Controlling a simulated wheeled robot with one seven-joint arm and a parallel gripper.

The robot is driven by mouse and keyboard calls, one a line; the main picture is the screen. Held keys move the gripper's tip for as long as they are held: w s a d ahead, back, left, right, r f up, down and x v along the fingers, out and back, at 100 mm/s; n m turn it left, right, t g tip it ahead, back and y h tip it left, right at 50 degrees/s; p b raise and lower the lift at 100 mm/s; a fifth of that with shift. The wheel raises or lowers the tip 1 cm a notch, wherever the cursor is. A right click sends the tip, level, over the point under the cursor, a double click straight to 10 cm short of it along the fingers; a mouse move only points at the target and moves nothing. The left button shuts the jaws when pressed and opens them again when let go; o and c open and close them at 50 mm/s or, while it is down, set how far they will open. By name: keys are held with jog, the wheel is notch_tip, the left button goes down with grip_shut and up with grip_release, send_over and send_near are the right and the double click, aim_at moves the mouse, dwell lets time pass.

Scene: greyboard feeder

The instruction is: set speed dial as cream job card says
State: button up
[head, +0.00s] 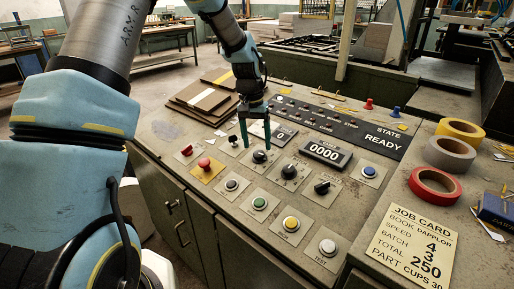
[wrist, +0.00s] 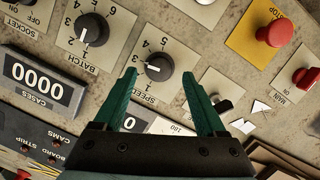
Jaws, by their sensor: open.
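The speed dial (head: 260,156), a black knob on a pale numbered plate, also shows in the wrist view (wrist: 159,67). Its white mark points left in the wrist view, toward the low numbers; I cannot tell the exact number. My gripper (head: 256,147) is open and points down at the dial. In the wrist view its two green fingers (wrist: 163,78) stand either side of the dial's lower part, with nothing held. I cannot tell if they touch it. The cream job card (head: 415,246) lies at front right and appears to read SPEED 4.
The batch dial (head: 289,172) and a socket switch (head: 322,187) are close to the right. A red mushroom button (head: 205,163) is to the left. Coloured push buttons line the front. The counter display (head: 326,153) reads 0000. Tape rolls (head: 435,187) stand at right.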

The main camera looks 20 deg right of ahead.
aim_at(258, 154)
jog(key=shift+s+d+f, duration=0.15)
jog(key=shift+f, duration=1.6)
grip_shut()
